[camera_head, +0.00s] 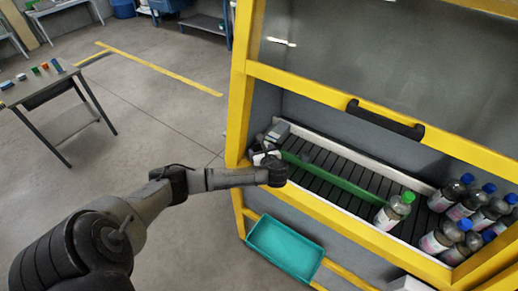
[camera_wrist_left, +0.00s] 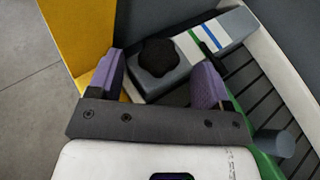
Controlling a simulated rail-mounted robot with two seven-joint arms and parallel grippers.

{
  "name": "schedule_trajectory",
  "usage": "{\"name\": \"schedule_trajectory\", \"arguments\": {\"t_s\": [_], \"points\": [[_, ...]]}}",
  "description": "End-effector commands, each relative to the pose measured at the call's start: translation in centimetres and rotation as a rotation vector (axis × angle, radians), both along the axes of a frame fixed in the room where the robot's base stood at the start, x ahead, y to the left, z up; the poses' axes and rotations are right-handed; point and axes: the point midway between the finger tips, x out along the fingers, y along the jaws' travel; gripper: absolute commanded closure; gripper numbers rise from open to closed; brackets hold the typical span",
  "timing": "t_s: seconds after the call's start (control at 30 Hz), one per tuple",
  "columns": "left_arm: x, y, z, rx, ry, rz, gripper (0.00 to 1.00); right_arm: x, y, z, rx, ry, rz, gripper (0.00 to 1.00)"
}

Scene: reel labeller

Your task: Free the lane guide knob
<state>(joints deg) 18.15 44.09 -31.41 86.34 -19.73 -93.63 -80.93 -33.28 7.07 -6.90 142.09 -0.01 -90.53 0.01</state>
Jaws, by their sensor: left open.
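The lane guide knob (camera_wrist_left: 159,57) is a black lobed knob on a grey block (camera_wrist_left: 180,77) in the left wrist view. My left gripper (camera_wrist_left: 162,64) is open, with one purple finger pad on each side of the knob; I cannot tell whether either touches it. In the head view this gripper (camera_head: 266,156) is at the left end of the conveyor, and my arm hides the knob. The green lane guide (camera_head: 335,178) runs along the conveyor from there. My right gripper is in neither view.
A bottle with a green cap (camera_head: 394,212) stands by the guide's right end. Several blue-capped bottles (camera_head: 462,210) stand further right. Yellow frame posts (camera_head: 240,85) border the opening. A teal tray (camera_head: 283,248) sits below. A grey peg (camera_wrist_left: 284,144) is near the gripper.

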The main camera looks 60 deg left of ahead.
Motion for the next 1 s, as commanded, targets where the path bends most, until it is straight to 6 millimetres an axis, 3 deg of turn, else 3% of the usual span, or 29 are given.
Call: {"name": "schedule_trajectory", "arguments": {"t_s": [0.3,0.67,1.0], "points": [[0.5,2.5,-1.0,0.000,-0.001,0.000,0.27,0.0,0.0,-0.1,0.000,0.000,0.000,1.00],[0.6,2.7,-1.1,0.000,-0.001,0.000,0.27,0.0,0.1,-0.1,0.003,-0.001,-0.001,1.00],[0.6,2.7,-1.1,0.000,-0.001,0.000,0.58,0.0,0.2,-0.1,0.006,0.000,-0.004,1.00]]}}
